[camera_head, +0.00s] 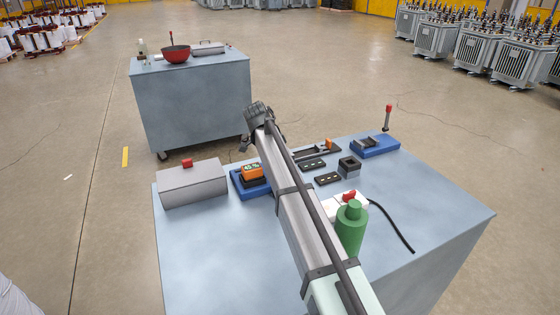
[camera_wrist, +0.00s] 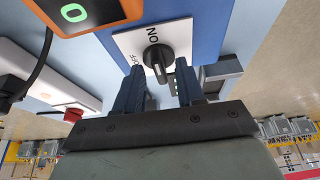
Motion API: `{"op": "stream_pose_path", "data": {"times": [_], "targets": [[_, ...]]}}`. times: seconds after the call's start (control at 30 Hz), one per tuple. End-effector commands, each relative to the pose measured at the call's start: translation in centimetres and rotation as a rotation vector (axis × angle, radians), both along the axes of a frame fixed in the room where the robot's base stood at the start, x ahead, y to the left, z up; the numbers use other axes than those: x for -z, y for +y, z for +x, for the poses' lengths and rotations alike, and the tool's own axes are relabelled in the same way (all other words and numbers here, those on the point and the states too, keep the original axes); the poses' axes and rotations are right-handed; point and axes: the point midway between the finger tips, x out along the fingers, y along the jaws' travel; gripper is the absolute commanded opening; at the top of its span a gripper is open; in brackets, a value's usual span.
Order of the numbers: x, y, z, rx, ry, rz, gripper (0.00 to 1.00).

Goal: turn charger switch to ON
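The charger has a blue base (camera_head: 241,185) and holds an orange device (camera_head: 252,172) with a lit green display, left of my arm in the head view. In the wrist view the orange device (camera_wrist: 100,26) is at the upper left. Beside it, a white plate (camera_wrist: 182,38) marked ON and OFF carries a black rotary switch (camera_wrist: 157,58). I cannot tell for certain which mark the knob points to. My gripper (camera_wrist: 161,76) is open, with its two fingers on either side of the knob and a visible gap. In the head view the arm hides the switch.
A grey box with a red knob (camera_head: 193,184) stands left of the charger. A green bottle (camera_head: 351,228), a white unit with a red switch (camera_head: 349,196), a black cable (camera_head: 393,227) and small black parts lie right of my arm. The table's front left is clear.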

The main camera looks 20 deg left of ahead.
Motion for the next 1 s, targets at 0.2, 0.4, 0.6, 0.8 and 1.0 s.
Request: {"op": "stream_pose_path", "data": {"times": [0.2,0.4,0.6,0.8,1.0], "targets": [[-0.1,0.0,0.0,-0.001,-0.001,0.000,0.38],[-1.3,0.4,-0.3,-0.001,-0.002,0.001,0.38],[-4.6,1.5,-1.2,-0.002,-0.003,0.002,0.38],[-8.2,2.5,-2.2,-0.001,-0.002,0.001,0.38],[-11.0,3.3,-3.1,-0.001,-0.001,0.000,0.38]]}}
